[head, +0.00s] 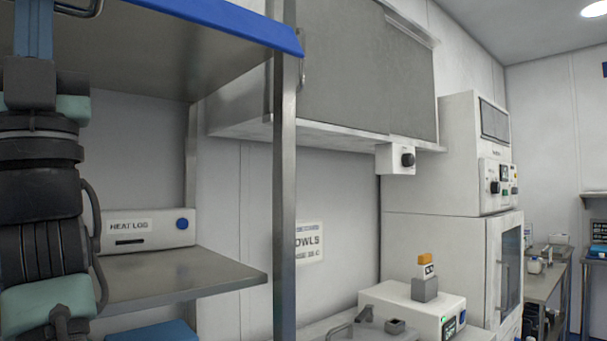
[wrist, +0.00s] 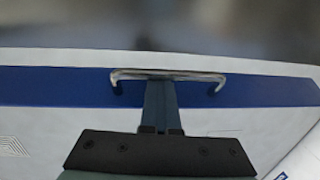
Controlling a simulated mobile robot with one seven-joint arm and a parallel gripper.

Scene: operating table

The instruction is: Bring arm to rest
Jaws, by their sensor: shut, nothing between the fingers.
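My arm stands upright at the left edge of the head view, close in front of a steel shelf rack (head: 190,275). My gripper (head: 33,28) points up at the top left corner, and its tips run out of the frame there. In the wrist view my gripper (wrist: 161,84) is shut, its two blue-grey fingers together with nothing between them. A bent metal handle (wrist: 190,75) on a blue strip (wrist: 55,87) lies across the fingertips in that view. I cannot tell whether the fingers touch it.
The rack's upper shelf has a blue edge (head: 235,22), near my arm. A box marked HEAT LOG (head: 150,229) sits on the lower shelf. A steel post (head: 285,200) stands right of my arm. A white device (head: 415,305) and a tall cabinet (head: 450,250) stand further right.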

